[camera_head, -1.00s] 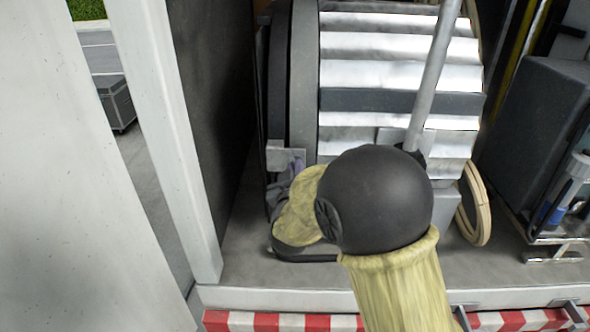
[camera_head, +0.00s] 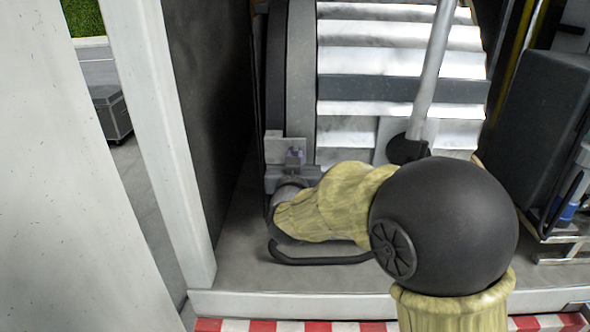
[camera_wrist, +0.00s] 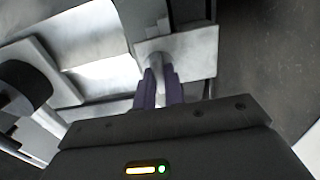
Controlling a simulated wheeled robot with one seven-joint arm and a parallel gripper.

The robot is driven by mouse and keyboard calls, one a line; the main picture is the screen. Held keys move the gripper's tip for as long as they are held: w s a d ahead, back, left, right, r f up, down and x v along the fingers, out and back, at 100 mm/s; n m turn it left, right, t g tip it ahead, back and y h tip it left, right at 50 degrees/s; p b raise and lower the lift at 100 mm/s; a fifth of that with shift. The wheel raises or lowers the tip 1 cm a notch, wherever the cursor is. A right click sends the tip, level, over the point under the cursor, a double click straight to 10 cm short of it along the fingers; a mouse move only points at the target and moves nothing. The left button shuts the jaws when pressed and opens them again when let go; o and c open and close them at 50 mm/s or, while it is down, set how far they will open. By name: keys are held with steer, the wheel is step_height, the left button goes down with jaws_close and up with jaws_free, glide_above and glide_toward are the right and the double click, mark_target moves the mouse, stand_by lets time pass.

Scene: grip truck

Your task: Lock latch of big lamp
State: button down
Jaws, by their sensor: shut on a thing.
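The big lamp (camera_head: 400,60) is a large drum with ribbed silver panels and a dark rim, standing on the truck floor. Its latch (camera_head: 272,146) is a small grey bracket at the lamp's lower left edge. In the wrist view the latch is a pale plate (camera_wrist: 195,50) with a short raised peg (camera_wrist: 158,52). My gripper (camera_head: 295,157) has purple fingers and is at the latch. In the wrist view my gripper (camera_wrist: 158,82) is shut on the peg, one finger on each side. My wrist and arm hide part of the lamp's base in the head view.
A white upright frame (camera_head: 175,140) and a dark side wall (camera_head: 215,100) stand close to the left of my gripper. A dark box (camera_head: 535,120) stands at the right. A grey pole (camera_head: 433,70) crosses the lamp's front. A red and white striped edge (camera_head: 290,325) runs along the bottom.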

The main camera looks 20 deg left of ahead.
steer(key=shift+s+a, duration=0.2)
steer(key=shift+a, duration=0.15)
steer(key=c, duration=1.5)
jaws_free()
steer(key=shift+a, duration=0.2)
steer(key=b+v, duration=0.1)
steer(key=v, duration=0.4)
steer(key=b+v, duration=0.1)
steer(key=v, duration=0.5)
steer(key=b+v, duration=0.1)
steer(key=v, duration=0.5)
steer(key=shift+d+b, duration=0.3)
steer(key=shift+d, duration=0.1)
